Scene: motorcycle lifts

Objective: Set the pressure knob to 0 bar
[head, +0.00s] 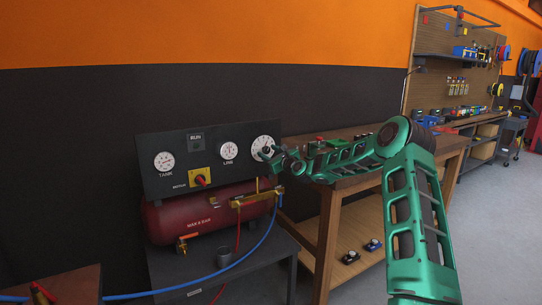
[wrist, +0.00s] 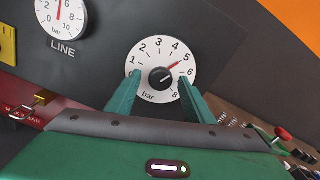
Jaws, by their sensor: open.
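The pressure knob (wrist: 161,76) is a black knob at the centre of a white dial marked from 0 to 8 bar. My gripper (wrist: 152,84) is open, with one green finger on each side of the dial's lower part. I cannot tell whether either finger touches the panel. In the head view the white dial (head: 266,140) is at the right end of the dark panel, and my gripper (head: 272,158) is in front of it, hiding part of it.
The panel also holds the TANK gauge (head: 164,162), the LINE gauge (head: 228,151) and a red switch on a yellow plate (head: 200,178). A red compressor tank (head: 190,217) is below, with a blue hose (head: 215,276). A wooden workbench (head: 328,225) stands to the right.

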